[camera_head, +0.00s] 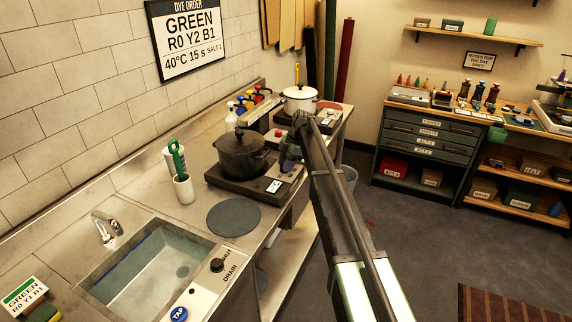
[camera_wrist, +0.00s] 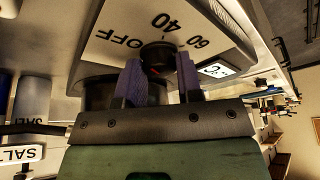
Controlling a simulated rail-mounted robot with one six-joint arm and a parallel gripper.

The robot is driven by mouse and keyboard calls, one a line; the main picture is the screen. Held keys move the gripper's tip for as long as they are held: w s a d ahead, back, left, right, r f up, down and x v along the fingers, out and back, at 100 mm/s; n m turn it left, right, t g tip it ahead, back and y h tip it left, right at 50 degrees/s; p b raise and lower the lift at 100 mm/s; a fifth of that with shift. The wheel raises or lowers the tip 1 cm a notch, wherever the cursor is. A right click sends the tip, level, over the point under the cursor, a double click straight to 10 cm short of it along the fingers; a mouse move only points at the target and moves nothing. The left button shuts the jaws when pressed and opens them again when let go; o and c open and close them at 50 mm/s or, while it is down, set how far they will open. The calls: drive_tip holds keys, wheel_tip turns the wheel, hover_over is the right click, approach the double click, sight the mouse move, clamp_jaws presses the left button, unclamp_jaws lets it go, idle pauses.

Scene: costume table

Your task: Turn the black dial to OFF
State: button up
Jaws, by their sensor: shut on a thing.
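The black dial (camera_wrist: 157,54) sits on the light front panel (camera_wrist: 110,25) of a hot plate, with OFF, 40 and 60 printed around it. My gripper (camera_wrist: 159,78) is shut on the dial, one purple finger on each side. A small reddish mark shows low on the dial between the fingers; which label the dial points to is not clear. In the head view my gripper (camera_head: 289,157) is at the right front of the near hot plate (camera_head: 226,182), hiding the dial. A dark lidded pot (camera_head: 240,160) stands on this plate.
A lit display (camera_wrist: 214,70) is beside the dial. A white pot (camera_head: 300,101) stands on another burner behind my arm. A round grey mat (camera_head: 233,219), a sink (camera_head: 150,265) and a DRAIN knob (camera_head: 217,265) are nearer on the counter. Open floor lies to the right.

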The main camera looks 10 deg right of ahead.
drive_tip(key=shift+w+n+g, duration=0.1)
drive_tip(key=shift+n+g, duration=0.5)
drive_tip(key=shift+n, duration=1.1)
drive_tip(key=shift+h, duration=0.3)
drive_tip(key=o, duration=0.9)
drive_tip(key=shift+o, duration=0.2)
wheel_tip(320, 180, up, 20)
drive_tip(key=p, duration=2)
